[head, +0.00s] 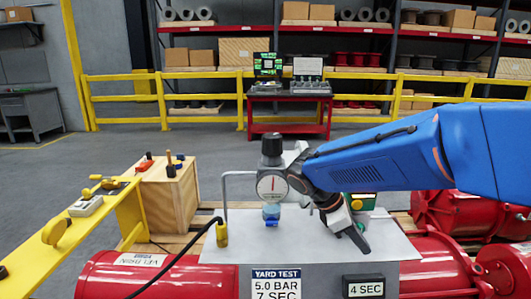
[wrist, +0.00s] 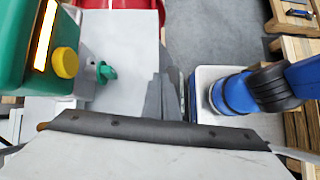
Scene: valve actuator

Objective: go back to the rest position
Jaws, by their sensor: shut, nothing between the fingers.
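My gripper (head: 357,238) hangs at the end of my blue arm, low over the grey metal plate (head: 315,240) in the head view. It points down and to the right, in front of a green box with a yellow button (head: 357,204). In the wrist view the gripper's grey fingers (wrist: 165,97) are together with nothing between them. There the green box (wrist: 35,45) and a small green knob (wrist: 105,72) are left of the fingers, apart from them. A blue cylindrical part (wrist: 232,95) is on their right.
A pressure gauge (head: 272,185) with a black knob (head: 271,148) stands close left of my wrist. A yellow plug (head: 221,234) with a black cable is further left. A wooden box (head: 168,190) and yellow beam (head: 75,225) stand left. Red machinery (head: 445,262) lies right.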

